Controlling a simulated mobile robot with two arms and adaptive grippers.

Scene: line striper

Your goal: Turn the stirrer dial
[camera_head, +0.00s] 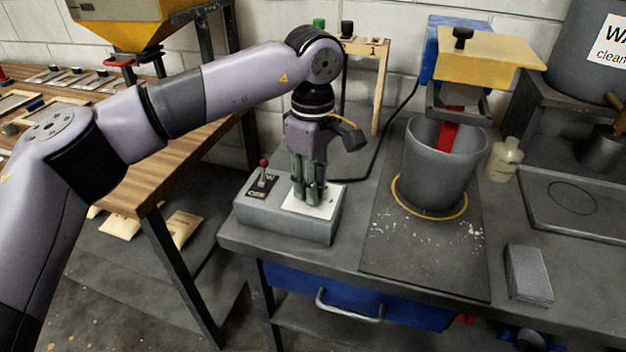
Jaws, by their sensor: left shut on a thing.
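My left gripper (307,196) points straight down over a grey control box (285,227) on the bench. Its fingers are shut on the stirrer dial, just above the white plate on the box's top (325,208). The dial itself is almost fully hidden behind the fingers, so its setting cannot be read. A red-knobbed lever switch (263,170) stands upright on the left part of the box. My right gripper is not in view.
Right of the box, a grey bucket (437,165) stands on a dark board under a yellow-and-blue stirrer head (490,52). A wooden rack (381,80) stands behind my gripper.

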